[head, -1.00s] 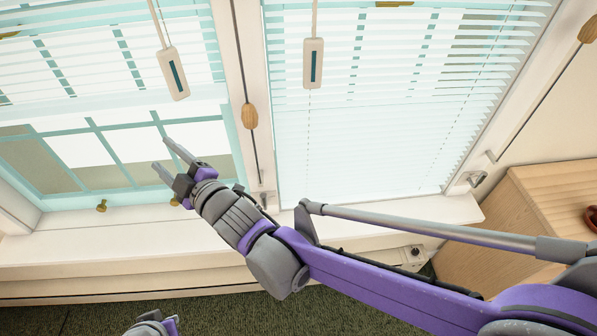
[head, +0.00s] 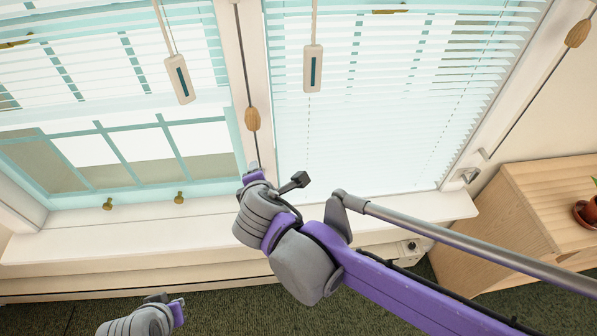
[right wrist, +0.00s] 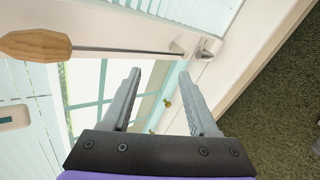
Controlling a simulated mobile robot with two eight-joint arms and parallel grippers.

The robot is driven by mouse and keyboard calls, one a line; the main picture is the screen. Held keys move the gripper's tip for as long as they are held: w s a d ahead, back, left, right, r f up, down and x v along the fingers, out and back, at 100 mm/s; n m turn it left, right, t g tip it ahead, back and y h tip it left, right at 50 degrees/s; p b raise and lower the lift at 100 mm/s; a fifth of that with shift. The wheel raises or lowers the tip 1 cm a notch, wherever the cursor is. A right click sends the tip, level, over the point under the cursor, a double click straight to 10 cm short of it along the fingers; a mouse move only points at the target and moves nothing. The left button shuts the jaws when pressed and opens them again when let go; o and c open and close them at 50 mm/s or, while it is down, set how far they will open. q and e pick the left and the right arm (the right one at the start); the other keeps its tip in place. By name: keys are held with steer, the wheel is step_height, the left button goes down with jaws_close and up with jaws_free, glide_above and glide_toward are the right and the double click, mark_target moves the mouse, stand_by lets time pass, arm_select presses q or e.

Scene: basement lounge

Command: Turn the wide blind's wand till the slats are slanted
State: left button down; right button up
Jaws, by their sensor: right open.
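Two white blinds hang at the windows: a left blind (head: 100,50), partly raised, and a right blind (head: 370,120), lowered to near the sill. I cannot tell which is the wide one. A white handle with a dark stripe hangs before each: left handle (head: 180,79), right handle (head: 313,69). My right gripper (head: 254,165) is below both handles, near the post between the windows, touching neither. Its open, empty jaws (right wrist: 158,85) show in the right wrist view, with a striped handle (right wrist: 14,117) at the left edge. My left gripper (head: 163,304) is low, mostly hidden.
The sill (head: 120,232) and a wooden cabinet (head: 510,215) bound the space.

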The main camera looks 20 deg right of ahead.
steer(key=s+d+r+g+h, duration=0.1)
steer(key=s+d+r+h, duration=0.1)
steer(key=d, duration=0.5)
steer(key=shift+s+d+r+h+p, duration=0.3)
steer(key=shift+s+r+h+p, duration=0.1)
steer(key=shift+s+h, duration=0.6)
steer(key=shift+w, duration=0.1)
steer(key=s+d+f+m+g+y, duration=0.2)
steer(key=s+f+m, duration=0.4)
steer(key=m, duration=0.3)
steer(key=s+d+f+m+g+y, duration=0.2)
steer(key=s+f+m+y, duration=0.1)
steer(key=s+f+m, duration=0.3)
steer(key=shift+s+d+m+p, duration=0.25)
steer(key=shift+s+m, duration=0.75)
steer(key=shift+m, duration=1)
steer(key=shift+a+f, duration=0.1)
